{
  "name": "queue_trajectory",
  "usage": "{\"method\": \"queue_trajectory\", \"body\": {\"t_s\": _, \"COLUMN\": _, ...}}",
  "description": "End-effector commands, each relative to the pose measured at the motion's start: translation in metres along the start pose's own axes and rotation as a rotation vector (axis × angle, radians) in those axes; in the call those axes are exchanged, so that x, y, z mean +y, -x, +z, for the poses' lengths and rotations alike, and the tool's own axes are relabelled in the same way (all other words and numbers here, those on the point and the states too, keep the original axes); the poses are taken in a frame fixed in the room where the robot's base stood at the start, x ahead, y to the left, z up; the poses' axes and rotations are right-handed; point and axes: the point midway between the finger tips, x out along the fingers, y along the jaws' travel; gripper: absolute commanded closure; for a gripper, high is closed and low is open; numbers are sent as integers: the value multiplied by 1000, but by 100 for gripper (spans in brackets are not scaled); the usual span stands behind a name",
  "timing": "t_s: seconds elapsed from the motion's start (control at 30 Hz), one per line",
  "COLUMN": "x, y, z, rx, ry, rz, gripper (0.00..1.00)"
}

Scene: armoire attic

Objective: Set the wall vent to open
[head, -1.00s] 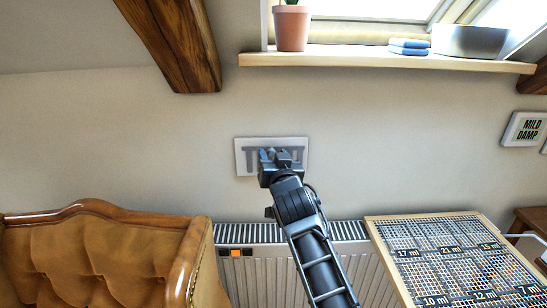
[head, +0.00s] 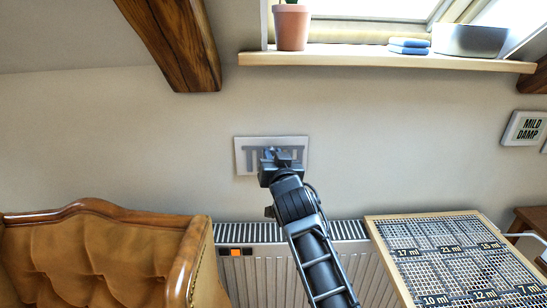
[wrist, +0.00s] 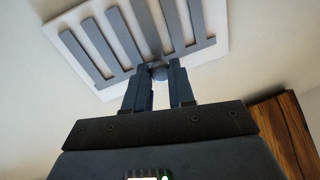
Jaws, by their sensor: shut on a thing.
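The wall vent (head: 243,158) is a pale rectangular plate with grey upright bars, fixed on the wall above the radiator. It fills the top of the wrist view (wrist: 120,38). A small round grey knob (wrist: 159,73) sits at its edge nearest me in that view. My gripper (head: 283,154) is in front of the vent's right half and hides part of it. In the wrist view its two fingers (wrist: 159,82) are either side of the knob, shut on it. I cannot tell from the bars whether the vent is open or closed.
A white radiator (head: 262,272) stands below the vent. A tufted brown leather seat (head: 85,255) is at left, a mesh drying rack (head: 455,255) at right. A window shelf (head: 370,58) with a plant pot (head: 291,28) and a wooden beam (head: 180,40) are above.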

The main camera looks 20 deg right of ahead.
Motion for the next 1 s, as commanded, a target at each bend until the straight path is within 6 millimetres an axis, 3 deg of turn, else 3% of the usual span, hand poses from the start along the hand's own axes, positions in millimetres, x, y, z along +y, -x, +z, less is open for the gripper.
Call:
{"method": "queue_trajectory", "body": {"t_s": 0.6, "x": -20, "y": -3, "z": 3, "rx": -1, "ry": 0, "rz": -3, "gripper": 100}}
{"method": "queue_trajectory", "body": {"t_s": 0.63, "x": -20, "y": -3, "z": 3, "rx": -1, "ry": 0, "rz": -4, "gripper": 75}}
{"method": "queue_trajectory", "body": {"t_s": 0.9, "x": -19, "y": -3, "z": 3, "rx": 0, "ry": 0, "rz": -3, "gripper": 50}}
{"method": "queue_trajectory", "body": {"t_s": 1.0, "x": -18, "y": -3, "z": 3, "rx": 0, "ry": 0, "rz": -2, "gripper": 50}}
